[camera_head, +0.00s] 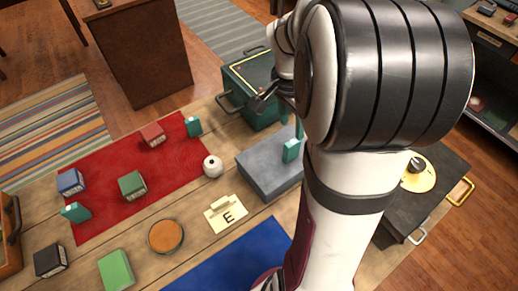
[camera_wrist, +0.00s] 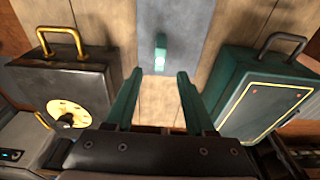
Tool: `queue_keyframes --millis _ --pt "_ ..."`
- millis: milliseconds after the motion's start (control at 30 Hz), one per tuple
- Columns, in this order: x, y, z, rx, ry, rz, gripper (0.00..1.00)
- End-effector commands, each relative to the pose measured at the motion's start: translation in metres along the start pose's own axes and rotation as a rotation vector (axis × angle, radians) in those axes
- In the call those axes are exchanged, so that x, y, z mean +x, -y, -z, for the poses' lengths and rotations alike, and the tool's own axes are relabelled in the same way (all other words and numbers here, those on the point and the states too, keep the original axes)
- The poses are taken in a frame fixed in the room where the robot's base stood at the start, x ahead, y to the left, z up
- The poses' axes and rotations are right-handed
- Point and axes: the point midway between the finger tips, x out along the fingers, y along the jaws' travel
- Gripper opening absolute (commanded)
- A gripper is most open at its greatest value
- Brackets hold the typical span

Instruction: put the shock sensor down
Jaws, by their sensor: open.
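A small teal device, which looks like the shock sensor (camera_head: 291,150), stands upright on the grey block (camera_head: 262,178). It also shows in the wrist view (camera_wrist: 160,52), on the grey surface just beyond my fingertips. My gripper (camera_wrist: 160,75) is open, with its two green fingers apart and nothing between them. The device is in line with the gap between the fingers and appears clear of both. In the head view my arm hides most of the gripper.
A green case (camera_head: 255,85) and a black case (camera_head: 425,190) flank the grey block. A red mat (camera_head: 165,172) holds several small boxes and similar teal items.

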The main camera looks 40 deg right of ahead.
Motion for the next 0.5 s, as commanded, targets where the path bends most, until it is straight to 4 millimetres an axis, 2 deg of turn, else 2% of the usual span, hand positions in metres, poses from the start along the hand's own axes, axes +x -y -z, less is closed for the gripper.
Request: queue_keyframes --millis 67,133,200,300,400,500 --pt "-0.011 -0.003 -0.024 -0.077 0.018 0.011 0.55" --pt "-0.033 -0.018 -0.079 -0.271 0.065 0.036 0.55" --pt "-0.05 -0.05 -0.142 -0.521 0.13 0.066 0.55" --pt "-0.059 -0.105 -0.207 -0.841 0.22 0.111 0.55" --pt "-0.058 -0.14 -0.237 -1.03 0.276 0.141 0.55" --pt "-0.057 -0.15 -0.244 -1.084 0.293 0.148 0.55"
